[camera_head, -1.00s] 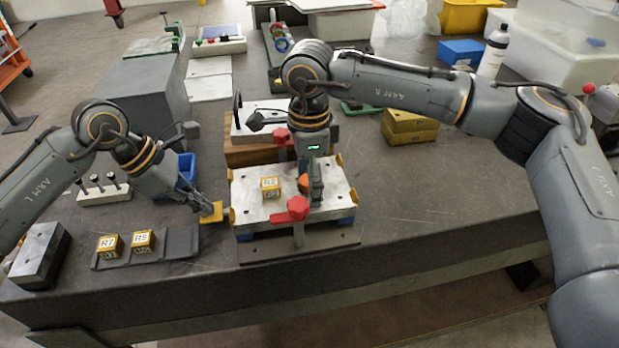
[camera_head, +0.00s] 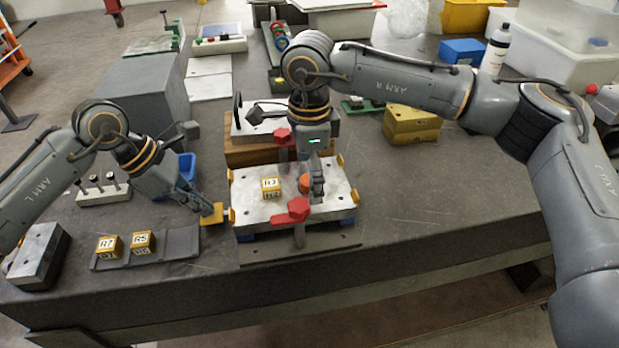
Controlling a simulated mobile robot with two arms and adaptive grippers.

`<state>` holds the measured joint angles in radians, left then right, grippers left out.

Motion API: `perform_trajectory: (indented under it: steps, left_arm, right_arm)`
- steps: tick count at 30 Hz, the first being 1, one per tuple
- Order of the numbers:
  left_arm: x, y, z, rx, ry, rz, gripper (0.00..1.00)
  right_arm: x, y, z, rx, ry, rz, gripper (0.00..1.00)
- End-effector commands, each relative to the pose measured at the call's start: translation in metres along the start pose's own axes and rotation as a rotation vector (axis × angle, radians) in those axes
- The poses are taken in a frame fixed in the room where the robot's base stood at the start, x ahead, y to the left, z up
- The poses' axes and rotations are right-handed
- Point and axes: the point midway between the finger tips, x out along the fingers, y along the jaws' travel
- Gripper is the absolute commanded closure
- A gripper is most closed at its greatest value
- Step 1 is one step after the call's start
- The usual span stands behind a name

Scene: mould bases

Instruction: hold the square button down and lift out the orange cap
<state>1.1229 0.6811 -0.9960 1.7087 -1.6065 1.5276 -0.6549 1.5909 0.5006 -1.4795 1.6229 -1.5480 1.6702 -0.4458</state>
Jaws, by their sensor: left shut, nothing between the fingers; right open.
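The mould base (camera_head: 258,213) is a light metal block near the table's front edge. A yellow square button (camera_head: 214,216) sticks out at its left side. My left gripper (camera_head: 207,208) is shut and empty, with its tips at the button; contact looks likely but is hard to confirm. The round orange cap (camera_head: 305,183) sits on the top plate, partly hidden by my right gripper (camera_head: 317,196). My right gripper is open and points down beside the cap, with no clear hold on it.
A yellow cube marked R2 (camera_head: 271,187) stands on the plate left of the cap. Red clamp knobs (camera_head: 298,209) rise at its front and back. A grey tray (camera_head: 180,243) at the left holds two marked cubes. The table right of the base is clear.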

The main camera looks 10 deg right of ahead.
Motion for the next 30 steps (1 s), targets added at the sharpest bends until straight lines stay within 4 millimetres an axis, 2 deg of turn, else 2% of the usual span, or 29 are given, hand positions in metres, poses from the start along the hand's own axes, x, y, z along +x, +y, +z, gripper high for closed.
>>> perform_trajectory:
  steps: [18,30]
  left_arm:
    - [0.001,0.0,-0.001,-0.001,0.002,-0.001,1.0]
    - [0.001,0.0,-0.001,-0.001,0.002,-0.001,1.0]
  right_arm:
    - [-0.05,0.0,0.001,-0.001,-0.001,-0.001,0.04]
    - [-0.058,0.0,0.0,-0.001,0.001,0.0,0.04]
